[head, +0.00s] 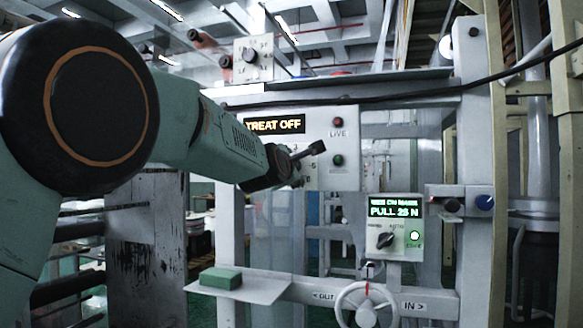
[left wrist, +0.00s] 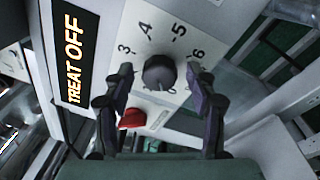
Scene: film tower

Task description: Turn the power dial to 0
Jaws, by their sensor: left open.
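The power dial (left wrist: 160,73) is a dark round knob on a pale panel in the left wrist view. Printed numbers 3, 4, 5 and 6 run around its far side. My left gripper (left wrist: 160,80) is open, with one finger to each side of the knob. I cannot tell whether the fingers touch it. The mark that the knob points to is not clear. In the head view my left gripper (head: 305,162) is in front of the panel (head: 352,178) and hides the dial. An amber display (head: 275,125) reads TREAT OFF. My right gripper is not in view.
A red lamp (head: 337,122) and a green lamp (head: 338,160) are on the same panel. Lower right is a box (head: 408,243) with a PULL display and a black knob. A white handwheel (head: 340,306) and a shelf with a green block (head: 221,278) are below.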

